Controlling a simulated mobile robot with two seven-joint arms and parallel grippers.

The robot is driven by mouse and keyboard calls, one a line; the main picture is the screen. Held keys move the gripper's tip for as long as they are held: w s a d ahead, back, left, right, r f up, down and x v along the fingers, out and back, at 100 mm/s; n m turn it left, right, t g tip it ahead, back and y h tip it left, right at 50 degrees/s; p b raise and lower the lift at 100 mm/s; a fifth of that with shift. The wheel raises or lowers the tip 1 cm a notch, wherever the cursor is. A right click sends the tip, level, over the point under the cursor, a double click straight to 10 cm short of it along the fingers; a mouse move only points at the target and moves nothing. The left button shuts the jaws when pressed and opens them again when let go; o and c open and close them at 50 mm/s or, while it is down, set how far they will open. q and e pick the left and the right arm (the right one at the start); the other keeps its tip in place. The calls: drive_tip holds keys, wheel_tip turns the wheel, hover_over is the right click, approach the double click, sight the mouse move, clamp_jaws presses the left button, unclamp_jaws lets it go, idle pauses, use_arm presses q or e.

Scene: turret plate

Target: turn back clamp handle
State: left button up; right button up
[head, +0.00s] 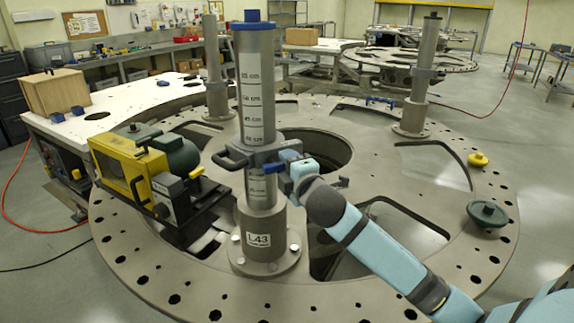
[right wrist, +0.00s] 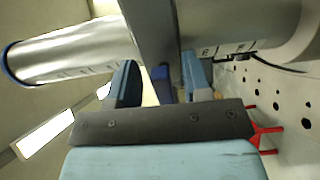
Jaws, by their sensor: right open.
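A grey column (head: 255,85) with height marks and a blue cap stands upright on the turret plate (head: 345,295). A grey clamp (head: 243,153) sits around it, with a loop handle at its left. The clamp's blue handle (head: 262,168) points left across the front of the column. My right gripper (head: 292,168) is at the clamp's right side. In the right wrist view my right gripper (right wrist: 160,88) is open, and the blue handle (right wrist: 161,76) shows between its fingers. I cannot tell whether either finger touches it. My left gripper is not in view.
A yellow and black machine (head: 122,165) with a green motor stands close to the column's left. Two more columns stand farther back, one at the right (head: 420,85). The plate has large openings. A green knob (head: 487,213) and a yellow knob (head: 478,159) sit at its right edge.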

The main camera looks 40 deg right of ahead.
drive_tip(key=v, duration=1.3)
drive_tip(key=a+f+m+g+y+p, duration=0.1)
drive_tip(key=a+f+m+g+y, duration=0.15)
drive_tip(key=f, duration=0.55)
drive_tip(key=a+f+m+g+y+p, duration=0.1)
drive_tip(key=a+f+m, duration=0.15)
drive_tip(key=f, duration=0.65)
drive_tip(key=s+a+f+m+g+y+p, duration=0.1)
drive_tip(key=s+a+f+m, duration=0.2)
drive_tip(key=s+a+f, duration=0.3)
drive_tip(key=s+a+f+m+g+y+p, duration=0.1)
drive_tip(key=s+a+f+m+g+y, duration=0.1)
drive_tip(key=s+a+f+m, duration=0.2)
drive_tip(key=s+a+f, duration=0.1)
drive_tip(key=s+f, duration=0.2)
drive_tip(key=f, duration=0.5)
drive_tip(key=shift+a+m, duration=0.3)
drive_tip(key=shift+a, duration=0.1)
drive_tip(key=shift+f+y, duration=0.1)
drive_tip(key=shift+y, duration=0.15)
